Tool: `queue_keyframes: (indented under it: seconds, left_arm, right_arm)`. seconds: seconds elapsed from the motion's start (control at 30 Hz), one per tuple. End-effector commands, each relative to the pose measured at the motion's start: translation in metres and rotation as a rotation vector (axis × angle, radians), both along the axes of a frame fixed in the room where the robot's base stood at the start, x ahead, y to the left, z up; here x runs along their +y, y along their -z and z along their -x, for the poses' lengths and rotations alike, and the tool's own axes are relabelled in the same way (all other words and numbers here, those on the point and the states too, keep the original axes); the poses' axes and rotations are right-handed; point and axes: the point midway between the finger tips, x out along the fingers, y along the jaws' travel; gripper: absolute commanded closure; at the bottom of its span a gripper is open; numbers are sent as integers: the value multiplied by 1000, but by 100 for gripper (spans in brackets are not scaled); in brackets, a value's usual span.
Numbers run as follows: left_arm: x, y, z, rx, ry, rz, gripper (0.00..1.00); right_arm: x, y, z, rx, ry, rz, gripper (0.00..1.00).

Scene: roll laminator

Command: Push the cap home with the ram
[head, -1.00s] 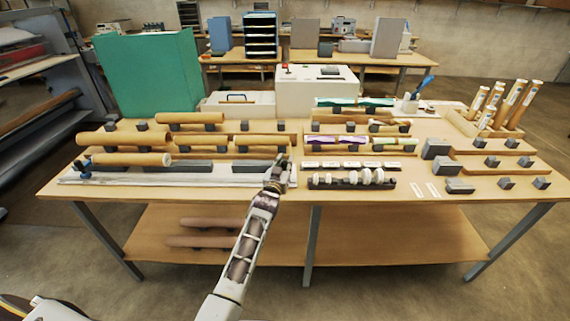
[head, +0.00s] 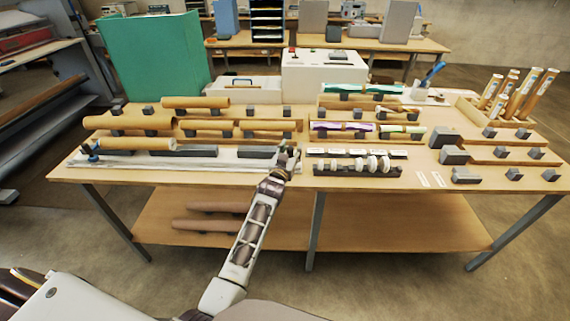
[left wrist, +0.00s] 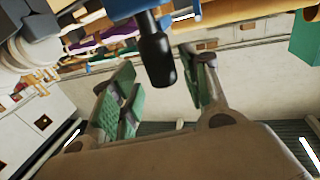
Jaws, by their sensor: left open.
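In the left wrist view my left gripper (left wrist: 163,92) is open, with green pads. A black handle (left wrist: 157,58) reaches down between its fingers; I see no grip on it. I cannot make out a cap at the tube. My right gripper is out of view.
A dark rack (head: 340,170) with white discs (head: 372,163) stands right of the left gripper. Several brown tubes (head: 140,122) on grey supports lie behind the jig. A white machine (head: 322,74) and green panel (head: 153,65) stand farther back. The table's front edge is close.

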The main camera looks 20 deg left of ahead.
Motion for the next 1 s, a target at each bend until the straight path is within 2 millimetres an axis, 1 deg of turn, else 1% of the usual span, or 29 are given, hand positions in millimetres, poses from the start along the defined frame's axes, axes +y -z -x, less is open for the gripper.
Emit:
queue_keyframes:
  seconds: [0.27, 1.0]
  left_arm:
    - [-1, 0, 19, -1, 0, 0, 54]
    - [-3, 0, 82, 0, 2, 1, 54]
  right_arm:
    - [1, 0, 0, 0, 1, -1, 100]
    - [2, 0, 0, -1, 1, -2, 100]
